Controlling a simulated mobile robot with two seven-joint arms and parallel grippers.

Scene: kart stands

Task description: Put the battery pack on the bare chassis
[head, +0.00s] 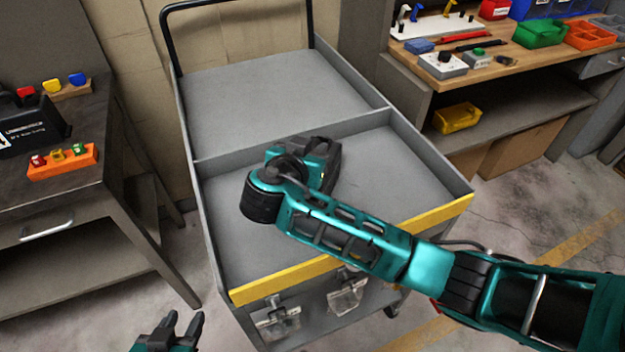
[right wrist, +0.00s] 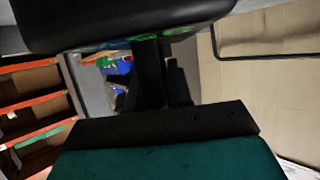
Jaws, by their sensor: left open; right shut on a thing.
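My right gripper (right wrist: 165,65) is shut on a dark, rounded-edged thing (right wrist: 130,25), which fills the top of the right wrist view. A green strip shows along its underside. I cannot tell surely whether it is the battery pack. In the head view my right arm reaches from the right over the near bay of a grey cart (head: 270,250); its hand largely hides what it holds. My left gripper (head: 184,328) is open and empty at the bottom edge, left of the cart. No bare chassis can be made out in either view.
The cart has a divider (head: 290,137), raised walls and a yellow front edge (head: 290,280). Its far bay is empty. At left, a dark bench (head: 80,200) holds a black labelled case (head: 25,132) and an orange holder (head: 62,162). A wooden workbench (head: 490,65) with tools stands right.

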